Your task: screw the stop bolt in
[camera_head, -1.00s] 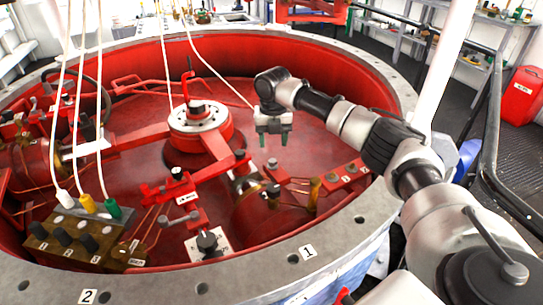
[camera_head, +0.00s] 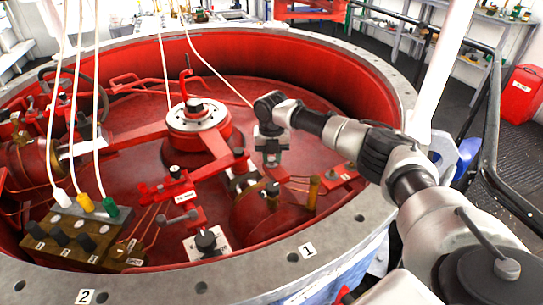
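I cannot single out the stop bolt for certain. One candidate is the black-headed knob (camera_head: 175,171) on the labelled red bracket (camera_head: 180,192); another is the black knob (camera_head: 206,240) on a white plate at the front of the red ring. My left gripper is out of view.
A grey riveted rim (camera_head: 240,277) surrounds the red well. A red hub (camera_head: 198,118) with arms stands in the middle. A valve block (camera_head: 75,237) with white, yellow and green plugs and cables sits at left. The red floor behind my gripper is fairly clear.

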